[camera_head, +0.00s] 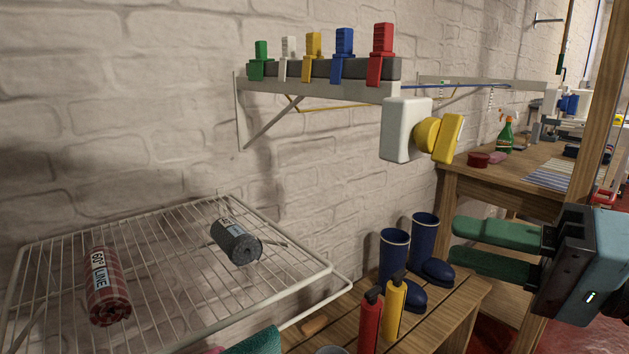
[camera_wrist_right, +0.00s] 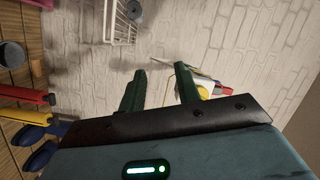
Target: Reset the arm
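My right gripper (camera_head: 452,248) comes in from the right edge in the head view, with two green fingers spread apart and nothing between them. It hangs in the air in front of the wooden bench and to the right of the blue boots. In the right wrist view the same two green fingers (camera_wrist_right: 160,90) stand apart, with only the white brick wall showing between them.
A wire rack (camera_head: 170,265) holds a red checked roll (camera_head: 106,287) and a grey roll (camera_head: 236,243). Blue boots (camera_head: 424,245), a red bottle (camera_head: 370,322) and a yellow bottle (camera_head: 394,308) stand on a slatted bench (camera_head: 440,315). A white box with a yellow knob (camera_head: 403,130) is on the wall.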

